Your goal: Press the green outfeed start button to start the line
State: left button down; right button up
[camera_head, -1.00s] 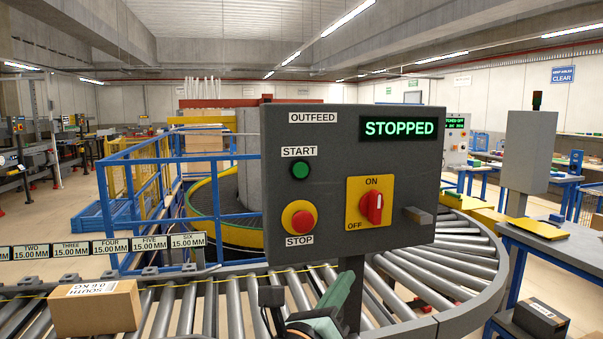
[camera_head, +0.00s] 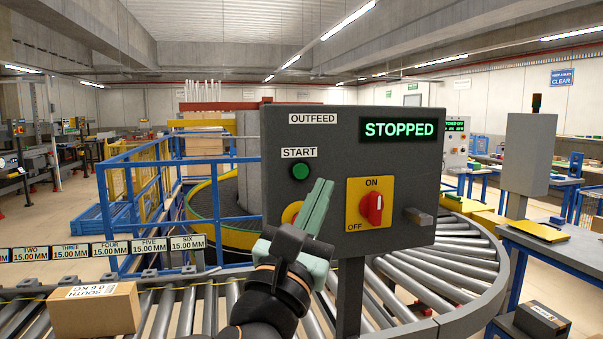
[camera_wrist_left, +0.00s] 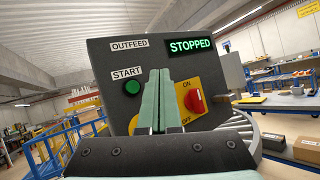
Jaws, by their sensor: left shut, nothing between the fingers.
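The green start button (camera_head: 300,171) sits under the START label on the dark grey OUTFEED panel (camera_head: 340,125). It also shows in the left wrist view (camera_wrist_left: 132,87), left of my fingers. The panel's display (camera_head: 398,130) reads STOPPED in green. My left gripper (camera_head: 319,186) is shut and empty, its pale green fingers together and pointing up in front of the panel. The fingertips appear just right of and slightly below the button; I cannot tell whether they touch the panel. My right gripper is not in view.
A red rotary switch (camera_head: 371,208) on a yellow plate points toward ON or thereabouts, right of my fingers. A grey knob (camera_head: 417,217) juts out at the panel's right. A roller conveyor (camera_head: 440,270) curves behind, with a cardboard box (camera_head: 95,310) at left.

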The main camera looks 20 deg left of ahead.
aim_at(301, 171)
pick_arm(q)
jog(key=shift+w+a+b, duration=0.2)
jog(key=shift+w+a, duration=0.55)
jog(key=shift+w, duration=0.35)
jog(key=shift+w+a+b, duration=0.15)
jog(key=shift+w+a, duration=0.65)
jog(key=shift+w, duration=0.35)
jog(key=shift+w+a+b, duration=0.2)
jog(key=shift+w+a, duration=0.55)
jog(key=shift+w, duration=0.35)
jog(key=shift+w, duration=0.1)
jog(key=shift+w+a, duration=0.25)
